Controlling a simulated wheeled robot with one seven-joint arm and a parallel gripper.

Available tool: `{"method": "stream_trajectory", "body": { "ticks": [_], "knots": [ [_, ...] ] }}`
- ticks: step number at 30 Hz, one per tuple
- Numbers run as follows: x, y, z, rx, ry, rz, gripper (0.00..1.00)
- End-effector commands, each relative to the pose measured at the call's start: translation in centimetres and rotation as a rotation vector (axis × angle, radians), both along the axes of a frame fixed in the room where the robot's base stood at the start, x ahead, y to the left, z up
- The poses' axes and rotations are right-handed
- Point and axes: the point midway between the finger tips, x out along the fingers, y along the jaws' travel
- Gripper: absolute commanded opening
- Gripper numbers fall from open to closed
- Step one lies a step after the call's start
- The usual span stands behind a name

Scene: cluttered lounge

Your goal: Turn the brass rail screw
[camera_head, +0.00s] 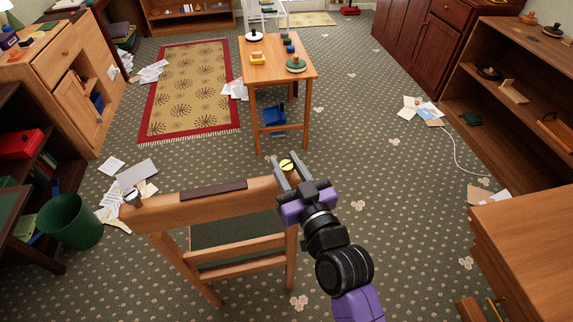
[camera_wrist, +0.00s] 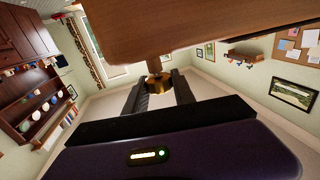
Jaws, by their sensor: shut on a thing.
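The brass rail screw (camera_head: 286,164) shows as a small round yellow head at the right end of a wooden rail (camera_head: 160,206). My gripper (camera_head: 284,167) reaches it from the front right, with one finger on each side. In the wrist view the brass screw (camera_wrist: 158,84) sits against the wooden rail (camera_wrist: 190,28), between the fingertips of my gripper (camera_wrist: 160,87). The jaws are shut on the screw. A grey knob (camera_head: 132,197) is at the rail's left end, and a dark strip (camera_head: 214,189) lies along its top.
The rail belongs to a wooden stand with legs and a lower bar (camera_head: 240,257). A small wooden table (camera_head: 277,75) with toys stands behind. A green bin (camera_head: 74,222) is at left and a wooden cabinet (camera_head: 525,240) at right.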

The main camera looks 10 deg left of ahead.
Motion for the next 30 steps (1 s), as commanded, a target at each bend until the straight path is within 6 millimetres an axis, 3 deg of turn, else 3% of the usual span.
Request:
{"method": "stream_trajectory", "body": {
  "ticks": [14,30],
  "knots": [
    [0.13,-0.24,-0.70,0.003,-0.005,0.130,0.00],
    [0.18,-0.28,-0.46,0.001,-0.006,0.421,0.00]
  ]
}}
